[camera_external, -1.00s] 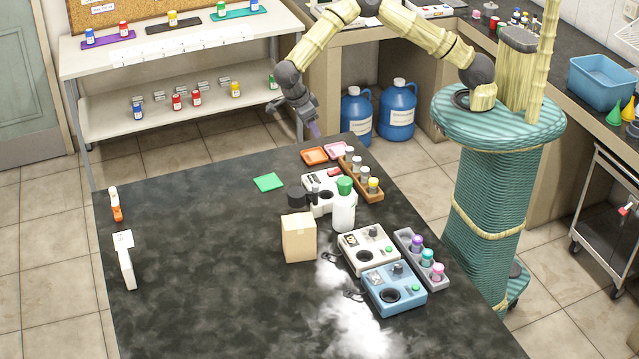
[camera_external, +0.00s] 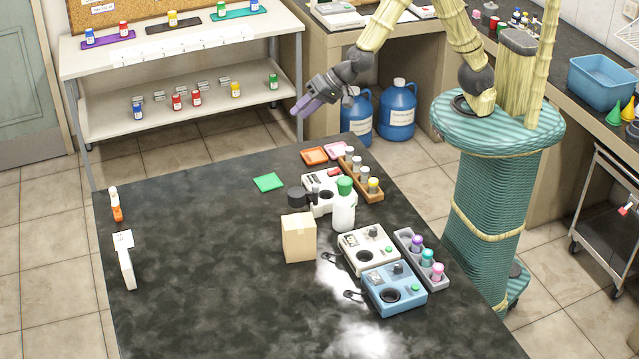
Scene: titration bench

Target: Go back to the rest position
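My gripper (camera_external: 301,108) is in the air beyond the far edge of the black table (camera_external: 200,270), in front of the right end of the shelf unit. It points left and slightly down. Nothing shows between its purple-grey fingertips, but they are too small to tell whether they are apart. My arm is bent above my teal ribbed base at the right and does not touch the table.
Along the table's right side are a wooden vial rack (camera_external: 361,180), a white bottle (camera_external: 344,212), a cardboard box (camera_external: 299,237), a white device (camera_external: 368,248), a blue device (camera_external: 394,289) and a grey rack (camera_external: 421,260). Blue jugs (camera_external: 397,110) stand on the floor. The table's left middle is clear.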

